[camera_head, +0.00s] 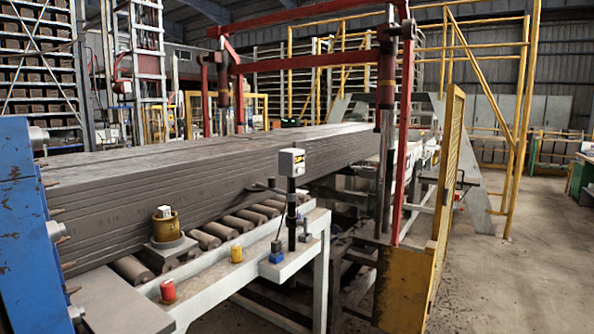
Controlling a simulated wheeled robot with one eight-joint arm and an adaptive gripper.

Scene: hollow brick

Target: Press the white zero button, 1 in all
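A small white box with a dark, yellow-marked face (291,162) is mounted on a dark upright post (292,215) at the edge of the light grey bench. Any buttons on its face are too small to tell apart, so I cannot make out a white zero button. A dark arm with a knob (262,186) sticks out to the left of the post. My gripper is not in view.
Rollers and stacked grey slabs (200,180) lie behind. A yellow gate (447,190) stands right; floor beyond is open.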

